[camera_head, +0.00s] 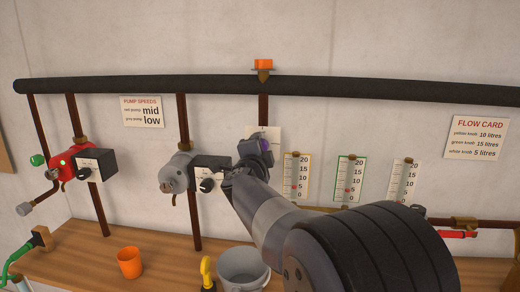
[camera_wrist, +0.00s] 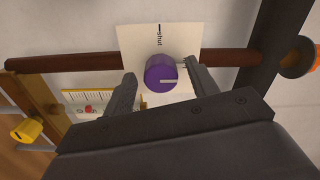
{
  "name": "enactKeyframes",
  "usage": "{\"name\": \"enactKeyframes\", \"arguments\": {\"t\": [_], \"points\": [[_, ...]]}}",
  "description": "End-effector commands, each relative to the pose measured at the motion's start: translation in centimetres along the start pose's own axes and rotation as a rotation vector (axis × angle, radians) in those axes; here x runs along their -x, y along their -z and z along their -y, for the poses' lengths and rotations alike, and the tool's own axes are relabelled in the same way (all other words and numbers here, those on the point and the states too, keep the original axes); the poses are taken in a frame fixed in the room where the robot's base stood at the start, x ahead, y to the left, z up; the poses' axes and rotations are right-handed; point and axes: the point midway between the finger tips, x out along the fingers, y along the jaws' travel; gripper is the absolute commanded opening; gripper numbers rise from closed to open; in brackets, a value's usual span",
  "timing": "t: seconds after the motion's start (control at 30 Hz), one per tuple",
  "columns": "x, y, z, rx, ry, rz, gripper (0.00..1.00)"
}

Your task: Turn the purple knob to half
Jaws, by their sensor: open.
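The purple knob (camera_wrist: 160,72) sits on a white card (camera_wrist: 136,40) on the brown pipe in the wrist view. The card reads "shut" above the knob. The knob's white pointer line is level and reaches to the right in the wrist view. My gripper (camera_wrist: 160,69) is open, with one finger on each side of the knob. A gap shows at the left finger; I cannot tell whether the right finger touches. The right finger partly covers markings on the card. In the head view the knob (camera_head: 265,145) shows beside my gripper (camera_head: 249,158), partly hidden.
Gauges with yellow (camera_head: 296,176), green (camera_head: 349,178) and white (camera_head: 403,179) frames stand right of the knob. A grey pump (camera_head: 177,174) and its black control box (camera_head: 210,170) are close on the left. A bucket (camera_head: 243,268) and orange cup (camera_head: 130,262) are below.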

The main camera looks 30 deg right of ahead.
Motion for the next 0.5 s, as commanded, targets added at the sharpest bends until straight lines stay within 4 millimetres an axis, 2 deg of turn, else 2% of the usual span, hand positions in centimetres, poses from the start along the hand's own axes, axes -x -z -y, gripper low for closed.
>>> {"name": "enactKeyframes", "arguments": {"t": [0.3,0.5], "points": [[6.0,-0.1,0.1,-0.002,0.003,0.002,0.55],[8.4,-0.1,0.0,-0.001,0.002,0.001,0.55]]}}
